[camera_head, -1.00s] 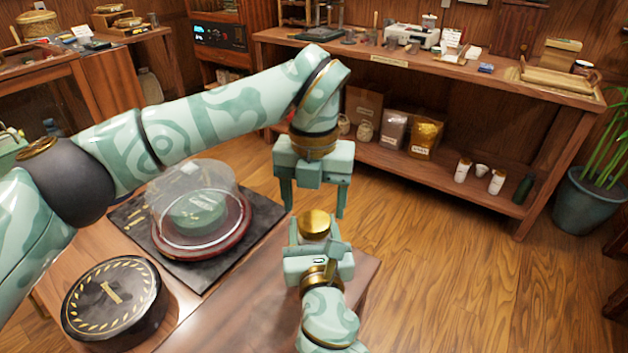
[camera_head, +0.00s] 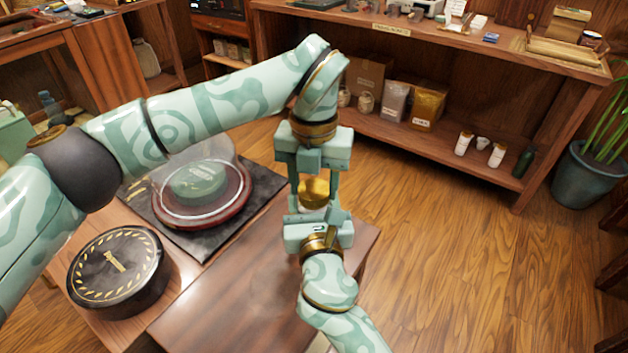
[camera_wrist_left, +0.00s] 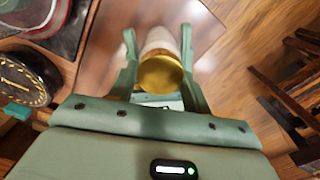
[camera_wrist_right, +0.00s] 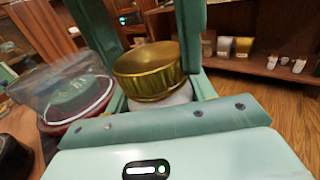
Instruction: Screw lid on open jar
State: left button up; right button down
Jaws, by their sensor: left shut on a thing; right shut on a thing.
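The gold lid (camera_head: 314,190) sits on top of the pale jar, and it also shows in the right wrist view (camera_wrist_right: 150,72). The jar's white body (camera_wrist_right: 168,97) shows just under the lid there, and beyond the lid in the left wrist view (camera_wrist_left: 160,38). My left gripper (camera_head: 314,203) points down from above, its fingers shut on the lid from both sides. My right gripper (camera_head: 318,218) comes from the near side and is shut on the jar's body below the lid. Whether the lid is threaded tight cannot be told.
A clear dome over a green tea cake (camera_head: 200,190) stands on a dark mat left of the grippers. A round black box (camera_head: 118,268) with gold marks is at the table's near left. The wooden tabletop (camera_head: 235,285) in front is bare. A shelf (camera_head: 440,160) stands behind.

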pick_arm(q)
jog(key=o, duration=1.2)
jog(key=shift+c, duration=0.2)
jog(key=shift+r, duration=0.1)
notch_tip(320, 180, up, 12)
pick_arm(e)
jog(key=shift+c, duration=2.2)
grip_release()
jog(key=shift+s, duration=0.1)
